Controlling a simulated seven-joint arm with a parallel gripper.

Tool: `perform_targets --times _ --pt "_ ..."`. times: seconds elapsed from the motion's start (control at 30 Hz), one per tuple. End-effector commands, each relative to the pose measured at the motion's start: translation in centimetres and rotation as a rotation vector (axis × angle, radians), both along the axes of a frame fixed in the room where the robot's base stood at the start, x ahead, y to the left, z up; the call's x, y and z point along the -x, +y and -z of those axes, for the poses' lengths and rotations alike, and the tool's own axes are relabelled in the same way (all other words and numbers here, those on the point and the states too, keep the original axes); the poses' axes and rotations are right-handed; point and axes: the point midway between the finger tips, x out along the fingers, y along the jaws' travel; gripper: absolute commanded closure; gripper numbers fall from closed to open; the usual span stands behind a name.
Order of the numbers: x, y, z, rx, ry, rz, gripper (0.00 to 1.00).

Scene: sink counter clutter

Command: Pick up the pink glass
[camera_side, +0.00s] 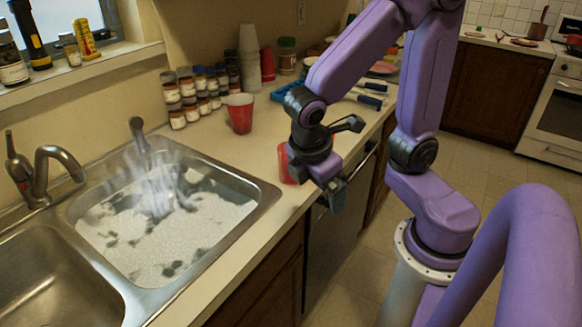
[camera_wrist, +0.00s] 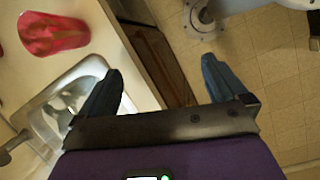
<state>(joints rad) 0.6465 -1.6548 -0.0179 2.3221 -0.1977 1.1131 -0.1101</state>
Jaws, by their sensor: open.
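A pinkish-red glass (camera_wrist: 52,33) stands on the counter in the upper left of the wrist view, outside my fingers. In the side view, a red-pink glass (camera_side: 286,166) near the counter's front edge is mostly hidden behind my wrist; it seems to be the same one. A red cup (camera_side: 239,113) stands farther back on the counter. My gripper (camera_wrist: 160,67) is open, with nothing between its two dark fingers. In the side view, my gripper (camera_side: 335,188) is at the counter's front edge, just right of the partly hidden glass.
The sink (camera_side: 165,225) with foamy water lies to the left. Several spice jars (camera_side: 195,95), stacked cups (camera_side: 249,55) and a blue rack (camera_side: 287,90) stand along the back. Below the fingers are the cabinet front and tiled floor (camera_wrist: 280,95).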

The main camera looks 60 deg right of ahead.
Motion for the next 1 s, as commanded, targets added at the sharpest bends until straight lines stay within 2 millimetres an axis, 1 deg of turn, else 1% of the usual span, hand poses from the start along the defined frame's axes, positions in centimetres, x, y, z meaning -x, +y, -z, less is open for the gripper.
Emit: perform_targets --times 0.03,0.2,0.4,0.5,0.63,0.8,0.87,1.0 --pt "-1.5 0.3 0.3 0.074 0.014 -0.022 0.01" --pt "-6.1 0.7 0.8 0.304 0.063 -0.095 0.01" --pt "-11.1 1.3 1.5 0.567 0.144 -0.166 0.01" --pt "-13.1 1.6 1.8 0.680 0.187 -0.193 0.01" --pt "-14.9 1.8 2.2 0.785 0.231 -0.217 0.01" --pt "-15.9 1.7 2.4 0.847 0.258 -0.229 0.01" --pt "-15.9 1.4 2.5 0.852 0.261 -0.229 0.01" --pt "-15.9 -0.6 3.3 0.852 0.262 -0.228 0.01"
